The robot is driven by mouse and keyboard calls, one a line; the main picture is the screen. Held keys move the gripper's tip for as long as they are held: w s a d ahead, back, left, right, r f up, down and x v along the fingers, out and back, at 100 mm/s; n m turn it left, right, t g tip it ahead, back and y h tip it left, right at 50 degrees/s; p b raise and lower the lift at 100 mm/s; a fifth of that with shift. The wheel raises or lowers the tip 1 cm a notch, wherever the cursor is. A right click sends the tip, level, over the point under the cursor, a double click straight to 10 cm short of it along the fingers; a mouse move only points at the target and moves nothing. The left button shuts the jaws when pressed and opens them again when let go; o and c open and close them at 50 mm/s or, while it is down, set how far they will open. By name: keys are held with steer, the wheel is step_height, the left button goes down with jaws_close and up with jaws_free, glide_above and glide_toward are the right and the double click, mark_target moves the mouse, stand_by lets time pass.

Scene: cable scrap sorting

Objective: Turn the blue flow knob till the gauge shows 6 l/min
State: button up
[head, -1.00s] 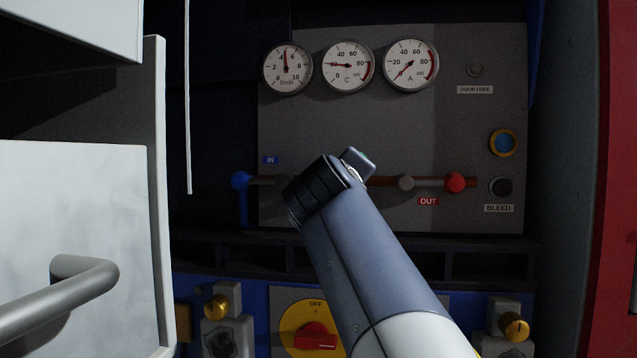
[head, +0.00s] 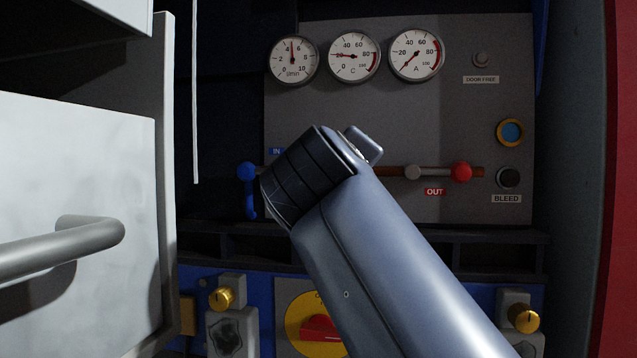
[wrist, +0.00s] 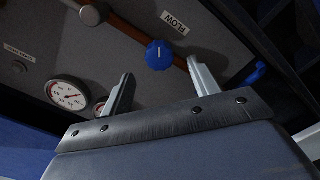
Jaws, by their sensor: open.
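The blue flow knob (wrist: 159,54) has a white pointer line and sits by the FLOW label (wrist: 175,22) on a copper pipe in the wrist view. My gripper (wrist: 160,68) is open, one finger to each side of the knob in that picture. The jaws look empty, and I cannot tell how far the fingertips are from the panel. In the head view my arm hides the knob. The l/min gauge (head: 292,60) has its needle almost straight up, between 4 and 6, near 5.
C (head: 354,56) and A (head: 417,54) gauges stand beside it. A blue IN handle (head: 247,172) and a red OUT handle (head: 461,171) sit on the pipe. A BLEED knob (head: 508,178) is at right. A white door with a grey handle (head: 70,245) fills the left side.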

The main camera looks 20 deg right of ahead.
steer(key=shift+b+v, duration=0.3)
steer(key=shift+v, duration=1.25)
steer(key=p+x, duration=0.3)
steer(key=x, duration=0.8)
steer(key=shift+s+p, duration=0.1)
steer(key=shift+p, duration=0.2)
steer(key=shift+s+a, duration=0.1)
